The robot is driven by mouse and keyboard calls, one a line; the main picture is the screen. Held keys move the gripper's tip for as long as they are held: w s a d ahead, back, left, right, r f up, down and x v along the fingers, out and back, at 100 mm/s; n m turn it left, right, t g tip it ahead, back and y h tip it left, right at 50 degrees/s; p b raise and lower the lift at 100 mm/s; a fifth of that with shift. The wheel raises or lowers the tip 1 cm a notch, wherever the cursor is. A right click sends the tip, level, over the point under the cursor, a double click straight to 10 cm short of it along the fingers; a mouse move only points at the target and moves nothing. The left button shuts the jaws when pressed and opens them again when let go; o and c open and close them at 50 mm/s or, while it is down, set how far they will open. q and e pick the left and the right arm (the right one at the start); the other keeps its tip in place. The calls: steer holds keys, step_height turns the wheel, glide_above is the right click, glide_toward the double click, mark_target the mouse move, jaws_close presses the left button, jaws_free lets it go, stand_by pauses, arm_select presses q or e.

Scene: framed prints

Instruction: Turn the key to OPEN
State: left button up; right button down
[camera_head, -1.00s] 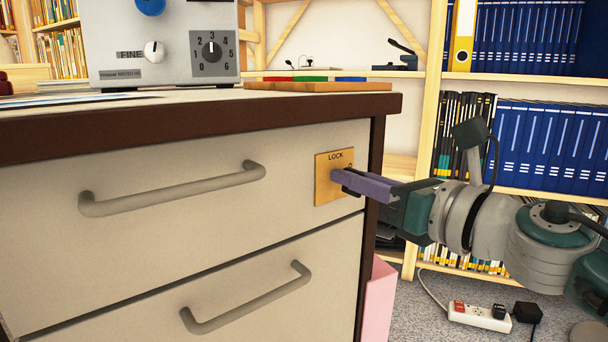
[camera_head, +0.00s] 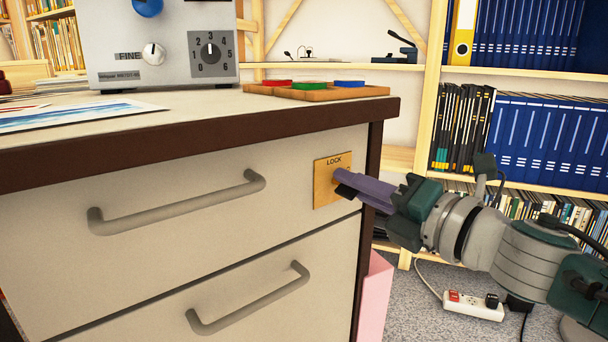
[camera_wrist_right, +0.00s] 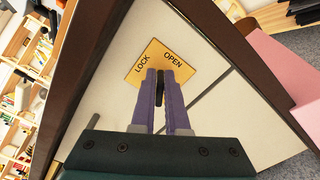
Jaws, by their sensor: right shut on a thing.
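A brass-coloured lock plate (camera_head: 322,192) is on the front of the desk's upper drawer, near its right edge. Its LOCK label shows in the head view; the wrist view shows both LOCK and OPEN on the plate (camera_wrist_right: 150,55). My right gripper (camera_head: 343,182) reaches the plate from the right, its purple fingers sloping up toward it. In the wrist view the fingers (camera_wrist_right: 160,78) are closed around a dark key (camera_wrist_right: 160,95) at the plate's edge. Most of the key is hidden between them, so its exact angle is unclear. My left gripper is not in view.
The drawer front has an upper handle (camera_head: 180,205) and a lower handle (camera_head: 250,298). The brown desktop edge (camera_head: 200,133) overhangs above the plate. A wooden tray with coloured pieces (camera_head: 310,92) sits on top. A bookshelf (camera_head: 520,82) stands behind my right arm.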

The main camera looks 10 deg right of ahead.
steer(key=m+p, duration=0.1)
steer(key=m, duration=0.3)
steer(key=shift+f+m+p, duration=0.1)
steer(key=shift+m+p, duration=0.3)
steer(key=shift+m, duration=0.8)
steer(key=c, duration=1)
jaws_free()
steer(key=shift+o, duration=0.2)
steer(key=shift+d, duration=0.1)
steer(key=shift+s+d+p, duration=0.15)
steer(key=shift+s+p, duration=0.2)
steer(key=p+v, duration=0.3)
steer(key=v, duration=0.6)
